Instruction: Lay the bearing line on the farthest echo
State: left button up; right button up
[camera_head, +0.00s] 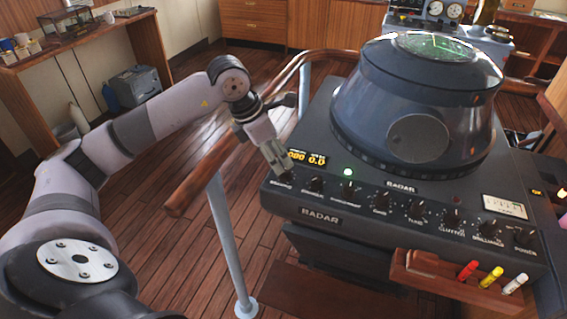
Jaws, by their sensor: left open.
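The radar console (320,219) stands at the right, with a dark hooded scope (405,110) on top. The scope's face (437,46) shows green at a steep slant; its echoes and bearing line are too small to make out. An orange readout (307,158) appears to show zeros. A row of black knobs runs along the front panel; the leftmost knob (283,180), with a label that looks like "bearing", is partly covered by my left gripper (280,171). The gripper points down at this knob, its fingers at or just above it; contact is unclear. My right gripper is out of view.
A wooden handrail (238,132) on pale posts runs left of the console, close to my left arm. A wooden holder (430,274) with red, yellow and white markers is on the console's front. A desk with mugs (22,40) stands at far left.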

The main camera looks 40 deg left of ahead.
aim_at(285, 169)
pick_arm(q)
jog(key=x, duration=0.4)
jog(key=shift+p, duration=0.35)
jog(key=shift+w+d+f, duration=0.1)
jog(key=shift+w+f, duration=0.05)
jog(key=shift+f, duration=0.3)
grip_shut()
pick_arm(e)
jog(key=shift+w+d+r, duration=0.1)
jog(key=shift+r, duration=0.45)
